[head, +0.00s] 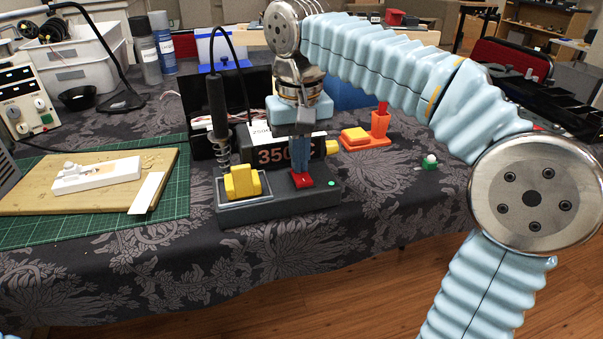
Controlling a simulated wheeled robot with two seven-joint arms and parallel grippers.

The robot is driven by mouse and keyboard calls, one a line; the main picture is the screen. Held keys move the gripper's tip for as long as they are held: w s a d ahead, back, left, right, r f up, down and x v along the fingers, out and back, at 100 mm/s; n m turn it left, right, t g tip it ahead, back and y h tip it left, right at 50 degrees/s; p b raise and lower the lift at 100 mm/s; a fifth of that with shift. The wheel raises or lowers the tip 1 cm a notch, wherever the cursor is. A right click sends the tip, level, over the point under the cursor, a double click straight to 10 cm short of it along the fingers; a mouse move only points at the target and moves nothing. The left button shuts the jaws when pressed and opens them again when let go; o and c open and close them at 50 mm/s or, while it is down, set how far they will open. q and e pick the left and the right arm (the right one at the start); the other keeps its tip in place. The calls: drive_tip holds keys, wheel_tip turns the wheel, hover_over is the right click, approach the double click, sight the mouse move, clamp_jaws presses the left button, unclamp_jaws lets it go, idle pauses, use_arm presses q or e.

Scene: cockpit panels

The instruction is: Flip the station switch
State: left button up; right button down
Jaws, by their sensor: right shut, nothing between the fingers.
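The soldering station (262,207) is a dark grey box at the front of the table. Its red switch (301,180) is on the right part of its top, beside a small green light (331,183). My right gripper (301,168) points down from above, shut and empty, with its blue fingertips right at the switch. I cannot tell whether they touch it. The fingers and wrist hide part of the station's display (275,155), which reads about 350. My left gripper is out of view.
A soldering iron (217,100) stands upright in its holder, left of my right gripper, with a yellow sponge (243,181) below. An orange holder (367,140) and a small green button piece (429,161) lie to the right. A wooden board (100,195) lies left. The cloth at front right is clear.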

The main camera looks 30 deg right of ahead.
wheel_tip(320, 180, up, 2)
drive_tip(key=shift+r+p, duration=0.25)
drive_tip(key=shift+p, duration=1)
wheel_tip(320, 180, up, 2)
drive_tip(key=shift+r+p, duration=0.1)
drive_tip(key=shift+p, duration=1.05)
drive_tip(key=shift+r+p, duration=0.5)
drive_tip(key=shift+r, duration=0.55)
